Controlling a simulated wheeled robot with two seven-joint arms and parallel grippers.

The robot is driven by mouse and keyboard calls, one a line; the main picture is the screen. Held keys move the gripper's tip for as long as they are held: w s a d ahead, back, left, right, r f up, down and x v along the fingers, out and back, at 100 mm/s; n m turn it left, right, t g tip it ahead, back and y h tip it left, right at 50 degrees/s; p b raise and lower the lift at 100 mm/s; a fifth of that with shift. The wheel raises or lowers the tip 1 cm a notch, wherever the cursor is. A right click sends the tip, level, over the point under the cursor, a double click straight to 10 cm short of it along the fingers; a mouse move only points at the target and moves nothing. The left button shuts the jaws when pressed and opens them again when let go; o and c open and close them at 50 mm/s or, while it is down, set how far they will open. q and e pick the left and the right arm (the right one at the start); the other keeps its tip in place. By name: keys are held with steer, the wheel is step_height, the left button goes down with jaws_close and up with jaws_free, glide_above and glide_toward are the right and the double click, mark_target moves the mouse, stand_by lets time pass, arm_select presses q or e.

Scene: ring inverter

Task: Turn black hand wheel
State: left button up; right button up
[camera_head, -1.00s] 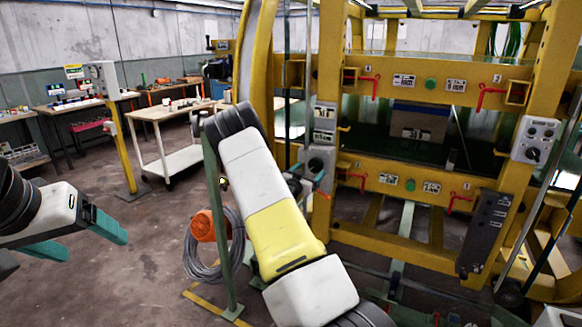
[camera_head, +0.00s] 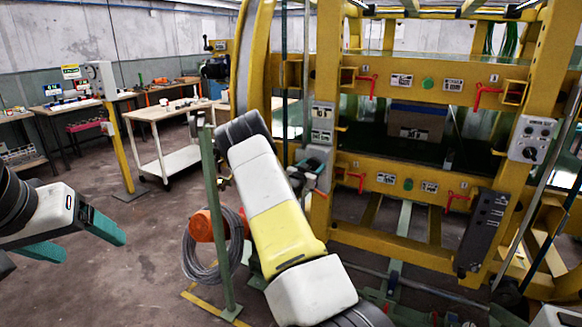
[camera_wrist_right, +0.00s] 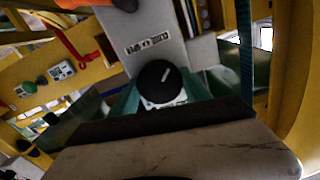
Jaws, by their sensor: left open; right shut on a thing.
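The black hand wheel (camera_wrist_right: 160,82) is a round black knob with a white mark, on a grey panel in the right wrist view. The teal fingers of my right gripper (camera_wrist_right: 162,98) lie on either side of it and are shut on it. In the head view my right gripper (camera_head: 308,168) is at the grey panel on the yellow frame, partly behind my own arm, and the wheel is not clearly visible there. My left gripper (camera_head: 80,238) is open and empty at the left, over the floor, well away from the frame.
The yellow frame (camera_head: 440,270) with red levers stands at centre and right. A green post (camera_head: 217,230) with a coiled cable (camera_head: 203,262) stands left of my right arm. A white cart (camera_head: 175,161) and workbenches are behind.

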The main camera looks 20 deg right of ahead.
steer(key=shift+c, duration=0.3)
steer(key=m, duration=0.7)
steer(key=shift+s+m, duration=0.1)
steer(key=shift+m, duration=0.2)
steer(key=m, duration=0.3)
steer(key=shift+m, duration=0.3)
steer(key=shift+f+m, duration=0.1)
steer(key=shift+m, duration=1.8)
steer(key=o, duration=1.4)
